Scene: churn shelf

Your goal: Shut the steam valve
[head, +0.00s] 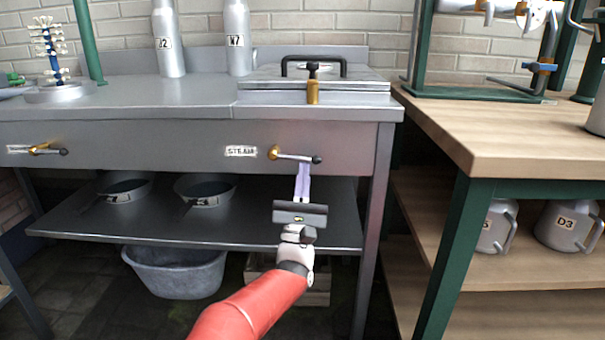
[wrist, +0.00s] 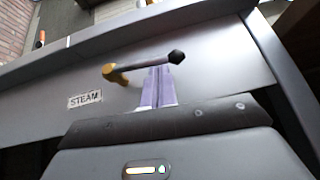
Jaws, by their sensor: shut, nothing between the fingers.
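The steam valve (head: 296,157) is on the front of the grey steel bench, right of a "STEAM" label (head: 241,151). It has a brass body and a thin lever that lies about level, pointing right to a dark knob. My gripper (head: 303,167) is just below the lever with its pale purple fingers pointing up, shut and empty. In the wrist view the steam valve lever (wrist: 150,65) crosses at the tips of my gripper (wrist: 158,72). I cannot tell whether the fingertips touch the lever.
A second valve (head: 38,150) is at the bench's left. Below is a shelf (head: 160,222) with two dark pans, and a metal tub (head: 178,272) under it. A lidded unit (head: 314,80) with a black handle is above. A wooden table (head: 500,118) stands close on the right.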

